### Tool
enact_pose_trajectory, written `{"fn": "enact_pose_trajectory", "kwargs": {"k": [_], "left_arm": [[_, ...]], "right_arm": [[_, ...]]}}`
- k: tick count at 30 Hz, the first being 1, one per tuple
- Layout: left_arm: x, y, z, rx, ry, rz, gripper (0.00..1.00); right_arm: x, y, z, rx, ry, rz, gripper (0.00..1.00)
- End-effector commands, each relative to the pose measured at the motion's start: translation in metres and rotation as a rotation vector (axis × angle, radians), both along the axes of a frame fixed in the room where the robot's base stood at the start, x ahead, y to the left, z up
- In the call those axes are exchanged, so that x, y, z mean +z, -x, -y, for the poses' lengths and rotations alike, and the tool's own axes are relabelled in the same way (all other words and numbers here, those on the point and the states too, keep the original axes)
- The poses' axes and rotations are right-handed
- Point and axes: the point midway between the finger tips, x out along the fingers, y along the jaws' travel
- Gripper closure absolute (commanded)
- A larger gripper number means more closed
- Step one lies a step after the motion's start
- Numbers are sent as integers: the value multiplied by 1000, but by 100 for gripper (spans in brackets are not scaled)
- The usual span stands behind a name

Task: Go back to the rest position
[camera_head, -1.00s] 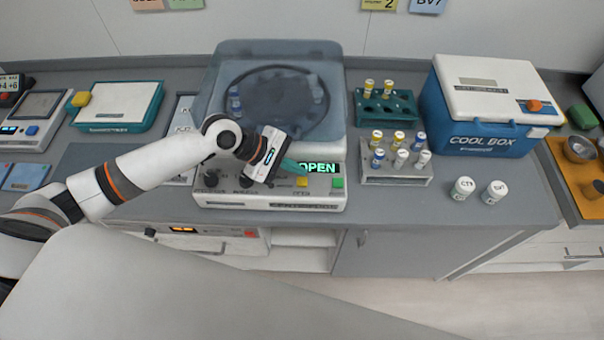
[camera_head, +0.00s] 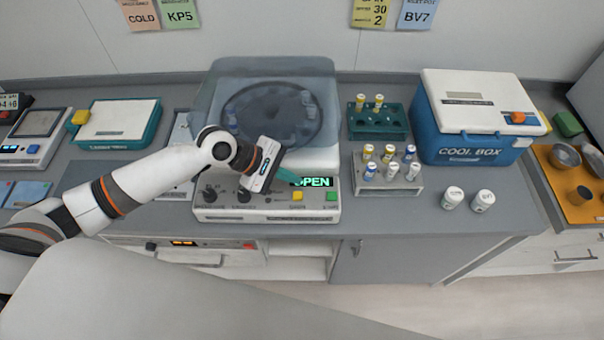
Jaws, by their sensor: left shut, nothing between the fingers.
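My left gripper (camera_head: 291,177) is shut and empty. It hangs over the front panel of the centrifuge (camera_head: 225,215), with its teal fingers just left of the green display (camera_head: 312,181) and hiding part of it. The display reads "OPEN". I cannot tell whether the fingertips touch the panel. The centrifuge lid (camera_head: 275,68) is translucent, and a dark round rotor shows through it, with small tubes at its left and right. My left arm reaches in from the left, across the bench front. My right gripper is not in view.
A grey rack (camera_head: 388,191) with several capped tubes stands right of the centrifuge, before a green rack (camera_head: 378,128). Two white jars (camera_head: 468,199) and a blue cool box (camera_head: 465,150) are farther right. A teal-edged tray (camera_head: 118,122) and a scale (camera_head: 32,138) stand left.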

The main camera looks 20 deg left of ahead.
Motion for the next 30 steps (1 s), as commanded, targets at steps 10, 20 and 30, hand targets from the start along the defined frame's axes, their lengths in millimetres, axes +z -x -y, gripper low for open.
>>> {"fn": "enact_pose_trajectory", "kwargs": {"k": [10, 20, 30], "left_arm": [[-4, 10, 10, -61, -21, 42, 100], [-18, 97, 48, -641, -420, 574, 100], [-22, 149, -9, -933, -815, 636, 100]], "right_arm": [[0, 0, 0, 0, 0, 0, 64], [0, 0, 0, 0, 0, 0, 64], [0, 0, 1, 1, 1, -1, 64]]}}
